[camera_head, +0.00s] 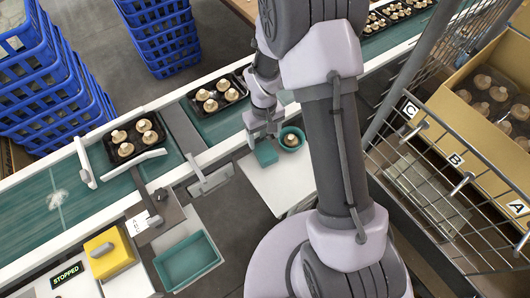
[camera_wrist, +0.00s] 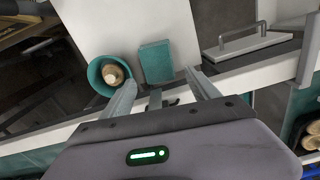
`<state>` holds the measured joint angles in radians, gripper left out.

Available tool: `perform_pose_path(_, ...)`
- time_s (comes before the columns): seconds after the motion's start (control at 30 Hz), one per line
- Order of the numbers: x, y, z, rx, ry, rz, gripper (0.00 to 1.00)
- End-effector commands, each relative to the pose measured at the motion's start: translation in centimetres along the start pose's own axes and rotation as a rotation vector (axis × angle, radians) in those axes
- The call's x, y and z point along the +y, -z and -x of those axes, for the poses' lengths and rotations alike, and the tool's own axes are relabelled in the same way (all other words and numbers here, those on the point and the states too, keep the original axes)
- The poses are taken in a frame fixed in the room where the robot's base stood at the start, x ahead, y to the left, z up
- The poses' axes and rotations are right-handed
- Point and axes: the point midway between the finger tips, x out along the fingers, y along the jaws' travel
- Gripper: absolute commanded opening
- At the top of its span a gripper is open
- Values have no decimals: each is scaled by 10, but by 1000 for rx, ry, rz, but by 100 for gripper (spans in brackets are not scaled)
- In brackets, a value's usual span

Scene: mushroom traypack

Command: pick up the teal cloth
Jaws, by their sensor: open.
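The teal cloth (camera_head: 266,153) is a small folded square lying flat on a white side table (camera_head: 276,186). In the wrist view the cloth (camera_wrist: 156,62) lies ahead of the fingertips, between their lines. My gripper (camera_head: 263,136) is open and empty, just above the cloth's far edge in the head view. In the wrist view its two fingers (camera_wrist: 161,80) are spread with nothing between them. I cannot tell the exact height over the cloth.
A teal bowl (camera_head: 291,148) holding a mushroom (camera_head: 291,139) stands right of the cloth, close to it. The conveyor (camera_head: 115,195) with mushroom trays runs behind. A wire rack (camera_head: 440,190) stands at right.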

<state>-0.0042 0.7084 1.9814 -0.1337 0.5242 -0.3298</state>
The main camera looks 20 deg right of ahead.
Motion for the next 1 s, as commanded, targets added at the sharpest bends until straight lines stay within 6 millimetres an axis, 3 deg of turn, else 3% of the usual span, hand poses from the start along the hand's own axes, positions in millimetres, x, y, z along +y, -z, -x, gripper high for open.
perform_pose_path(0.03, 0, -1, -18, -3, 1, 0, 70)
perform_pose_path(0.1, 0, 0, -30, -1, 0, 0, 70)
perform_pose_path(0.33, 0, -1, -52, 0, 0, -2, 70)
perform_pose_path(0.5, 1, -4, -88, 0, 1, -2, 70)
perform_pose_path(0.73, 1, -3, -90, 2, 0, -2, 70)
perform_pose_path(1.0, 1, -3, -90, 2, 1, -2, 19)
